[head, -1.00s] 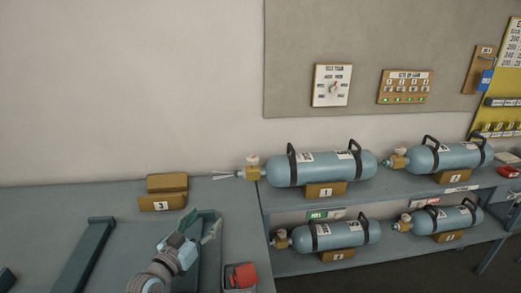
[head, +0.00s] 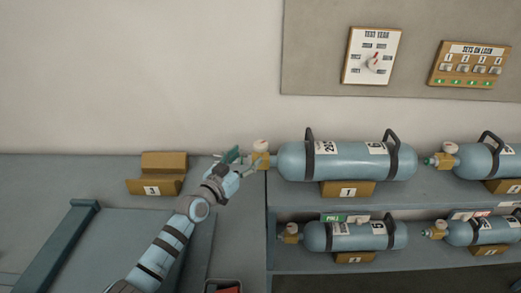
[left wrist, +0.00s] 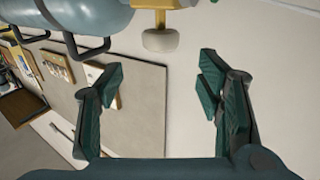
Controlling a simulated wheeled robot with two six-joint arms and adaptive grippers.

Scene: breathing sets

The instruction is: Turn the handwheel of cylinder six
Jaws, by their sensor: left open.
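Several blue-grey cylinders lie on two shelves in the head view. The nearest upper one (head: 345,162) rests on a block marked 1. It has a brass valve (head: 261,160) with a pale round handwheel (head: 260,146) at its left end. I cannot read for certain which cylinder is number six. My left gripper (head: 237,158) is open and empty, just left of that valve. In the left wrist view, a pale handwheel (left wrist: 161,40) on a yellow valve stem (left wrist: 158,15) lies ahead of the open fingers (left wrist: 158,78), apart from them. My right gripper is out of view.
Lower cylinders (head: 350,236) sit on the shelf beneath. An empty wooden cradle marked 3 (head: 155,187) stands on the bench at left. A dial panel (head: 371,56) and a lights panel (head: 472,65) hang on the wall. A box with something red (head: 224,287) is at the bottom.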

